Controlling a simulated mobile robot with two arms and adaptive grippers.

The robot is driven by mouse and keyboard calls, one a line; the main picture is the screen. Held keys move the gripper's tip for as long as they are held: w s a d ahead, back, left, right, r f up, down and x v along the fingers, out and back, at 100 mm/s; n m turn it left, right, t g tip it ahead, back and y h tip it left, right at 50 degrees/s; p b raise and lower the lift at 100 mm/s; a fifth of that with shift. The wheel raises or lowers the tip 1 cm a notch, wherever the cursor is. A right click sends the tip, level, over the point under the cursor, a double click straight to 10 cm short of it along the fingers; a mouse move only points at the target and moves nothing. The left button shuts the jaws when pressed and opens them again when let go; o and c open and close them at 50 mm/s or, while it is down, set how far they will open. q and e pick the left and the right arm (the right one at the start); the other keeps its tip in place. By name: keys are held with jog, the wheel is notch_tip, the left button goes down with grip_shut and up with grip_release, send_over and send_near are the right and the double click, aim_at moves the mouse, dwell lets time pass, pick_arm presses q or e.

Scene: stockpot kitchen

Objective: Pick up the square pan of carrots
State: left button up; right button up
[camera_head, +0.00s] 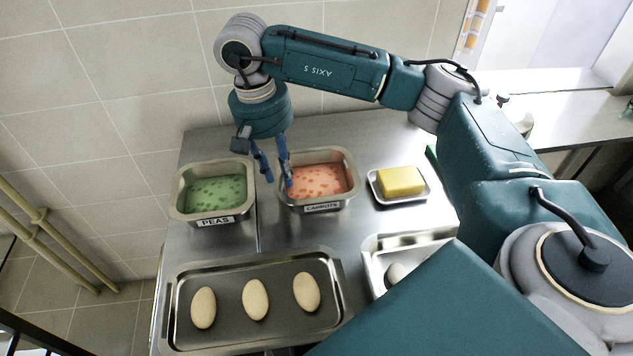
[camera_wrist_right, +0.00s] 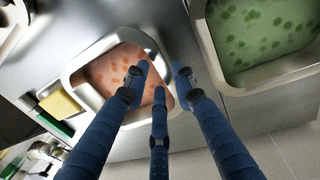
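The square steel pan of carrots (camera_head: 350,199), labelled CARROTS, sits on the steel counter at the back, with orange contents. It also shows in the right wrist view (camera_wrist_right: 82,84). My right gripper (camera_head: 277,178) points down at the pan's left side in the head view. One blue finger is on the outer side of the left rim and the others are over the carrots. In the right wrist view my right gripper's (camera_wrist_right: 161,82) fingers are spread with a gap between them. Whether they touch the rim cannot be told. My left gripper is in neither view.
A square pan of peas (camera_head: 178,207) stands close to the left, with a narrow gap. A yellow block on a small tray (camera_head: 410,202) is to the right. A large tray (camera_head: 255,336) with three pale oval pieces lies in front. Another tray (camera_head: 377,260) is partly hidden by my arm.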

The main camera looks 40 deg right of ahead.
aim_at(282, 180)
jog(key=f, duration=0.3)
jog(key=f+p, duration=0.1)
jog(key=f, duration=0.1)
jog(key=shift+s+d, duration=0.15)
jog(key=shift+d, duration=0.1)
grip_shut()
